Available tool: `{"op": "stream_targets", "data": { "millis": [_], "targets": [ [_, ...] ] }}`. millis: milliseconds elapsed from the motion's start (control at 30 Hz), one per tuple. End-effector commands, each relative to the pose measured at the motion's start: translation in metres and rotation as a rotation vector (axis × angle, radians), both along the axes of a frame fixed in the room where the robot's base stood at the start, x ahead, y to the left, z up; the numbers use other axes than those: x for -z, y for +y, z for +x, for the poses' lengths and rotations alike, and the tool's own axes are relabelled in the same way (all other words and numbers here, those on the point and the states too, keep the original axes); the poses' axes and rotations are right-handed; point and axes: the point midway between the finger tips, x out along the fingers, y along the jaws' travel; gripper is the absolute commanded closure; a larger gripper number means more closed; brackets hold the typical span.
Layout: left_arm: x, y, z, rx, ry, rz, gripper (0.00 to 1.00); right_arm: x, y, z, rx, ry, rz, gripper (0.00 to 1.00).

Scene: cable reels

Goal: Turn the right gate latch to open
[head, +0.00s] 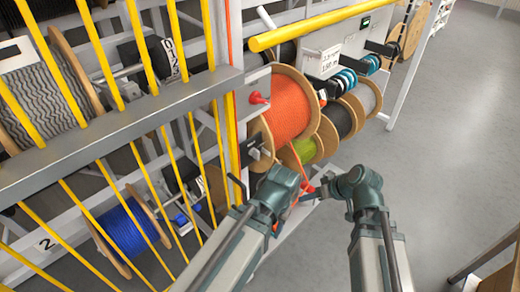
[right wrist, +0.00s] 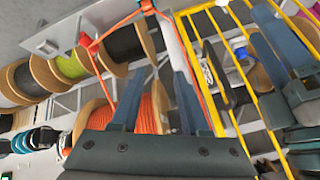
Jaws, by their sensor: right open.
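A small dark latch-like fitting (head: 254,144) sits on the white post right of the yellow-barred gate (head: 150,102), below a red knob (head: 258,98). I cannot tell for certain that it is the latch or how it is turned. My right gripper (head: 312,191) is in front of the rack, below and right of the fitting, apart from it. In the right wrist view its two fingers (right wrist: 157,55) are spread, with nothing clearly between them. My left gripper (head: 240,188) is near the gate's right edge, mostly hidden by its own arm; its jaw state is unclear.
An orange cable reel (head: 290,105) stands behind my grippers, with an orange strand hanging down. A yellow bar (head: 322,24) crosses above it. A blue reel (head: 128,228) and a grey reel (head: 40,104) sit behind the bars. Open floor (head: 455,125) lies to the right.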

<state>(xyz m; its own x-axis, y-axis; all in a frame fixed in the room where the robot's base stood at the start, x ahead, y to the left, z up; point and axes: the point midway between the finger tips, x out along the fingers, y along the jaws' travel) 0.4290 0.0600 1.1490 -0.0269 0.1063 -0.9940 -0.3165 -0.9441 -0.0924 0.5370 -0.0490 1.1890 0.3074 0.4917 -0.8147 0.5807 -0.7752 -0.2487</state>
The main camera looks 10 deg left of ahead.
Motion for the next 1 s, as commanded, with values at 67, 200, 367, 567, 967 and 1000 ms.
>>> {"op": "stream_targets", "data": {
  "millis": [67, 200, 367, 567, 967, 1000],
  "targets": [
    [0.001, 0.000, 0.000, 0.000, 0.000, 0.000, 0.50, -0.016, 0.022, 0.008, -0.082, -0.115, 0.073, 0.55],
    [0.001, 0.000, 0.000, 0.000, 0.000, 0.000, 0.50, -0.052, 0.053, 0.024, -0.192, -0.338, 0.185, 0.55],
    [0.001, 0.000, 0.000, 0.000, 0.000, 0.000, 0.50, -0.082, 0.070, 0.035, -0.241, -0.521, 0.251, 0.55],
    [0.001, 0.000, 0.000, 0.000, 0.000, 0.000, 0.50, -0.095, 0.075, 0.040, -0.254, -0.596, 0.272, 0.55],
    [0.022, 0.000, 0.000, -0.001, -0.001, 0.000, 0.50, -0.073, 0.110, 0.065, -0.259, -0.594, 0.272, 0.55],
    [0.025, 0.000, 0.000, -0.002, -0.001, 0.000, 0.50, -0.070, 0.117, 0.069, -0.259, -0.594, 0.272, 0.55]
  ]
}}
